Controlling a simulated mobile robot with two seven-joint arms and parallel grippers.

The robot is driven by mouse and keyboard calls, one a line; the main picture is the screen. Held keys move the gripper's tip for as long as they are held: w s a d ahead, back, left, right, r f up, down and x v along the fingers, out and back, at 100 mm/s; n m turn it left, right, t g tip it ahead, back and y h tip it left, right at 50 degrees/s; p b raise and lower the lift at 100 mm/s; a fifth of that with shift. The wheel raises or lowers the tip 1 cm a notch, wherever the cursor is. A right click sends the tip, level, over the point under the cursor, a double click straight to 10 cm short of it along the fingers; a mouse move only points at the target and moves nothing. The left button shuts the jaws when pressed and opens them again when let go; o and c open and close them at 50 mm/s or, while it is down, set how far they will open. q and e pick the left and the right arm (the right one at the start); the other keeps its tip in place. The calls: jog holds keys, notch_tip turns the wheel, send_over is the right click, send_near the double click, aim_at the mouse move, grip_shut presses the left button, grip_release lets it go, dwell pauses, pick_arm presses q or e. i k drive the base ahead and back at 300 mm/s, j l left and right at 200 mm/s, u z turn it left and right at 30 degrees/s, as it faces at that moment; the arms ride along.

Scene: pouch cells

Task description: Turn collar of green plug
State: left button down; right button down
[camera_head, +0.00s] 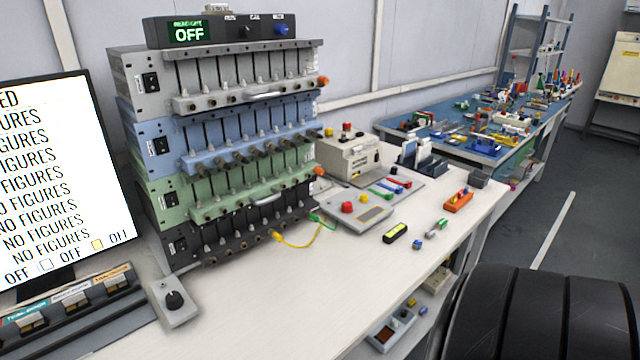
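A small green plug (316,218) is at the right end of the lowest, black unit (225,235) of the rack. A short green lead runs from it down to the right, towards the grey box with red and yellow buttons. Its collar is too small to make out, and I cannot tell how it is turned. A yellow plug (276,236) with a looping yellow cable (300,245) sits to its left on the same unit. Neither of my grippers is in view.
The rack also has green (160,200), blue (150,145) and grey (135,85) units under a display reading OFF. The button box (362,212) stands right of the plug. A knob box (175,300) and monitor (60,180) are left. The front tabletop (290,310) is clear.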

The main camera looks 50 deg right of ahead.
aim_at(314, 218)
jog(key=z, duration=1.65)
jog(key=i+l+u, duration=0.1)
jog(key=l+u, duration=0.15)
jog(key=u, duration=0.15)
jog(key=i+l+u, duration=0.1)
jog(key=l+u, duration=0.5)
jog(key=u, duration=0.15)
